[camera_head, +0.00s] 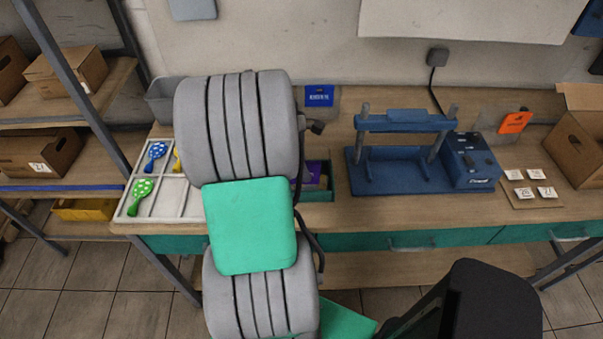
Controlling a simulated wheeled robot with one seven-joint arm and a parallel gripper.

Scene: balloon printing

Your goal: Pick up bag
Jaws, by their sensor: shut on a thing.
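My arm stands upright across the left middle of the view, and its end is hidden behind its own links. I do not see my gripper's fingers or what is between them. No thing in view is clearly the bag. A purple and yellow item (316,175) shows partly in a green tray (320,196) just right of my arm. A flat blue packet (319,95) with white lettering stands at the back of the table, and an orange one (514,122) stands at the right.
A white divided tray (125,207) holds green, blue and yellow balloon-shaped pieces. A blue press (405,165) stands on the wooden table. Several number tags (525,193) and a cardboard box (580,140) are at the right. A black chair (480,300) is in front. Shelves with boxes are left.

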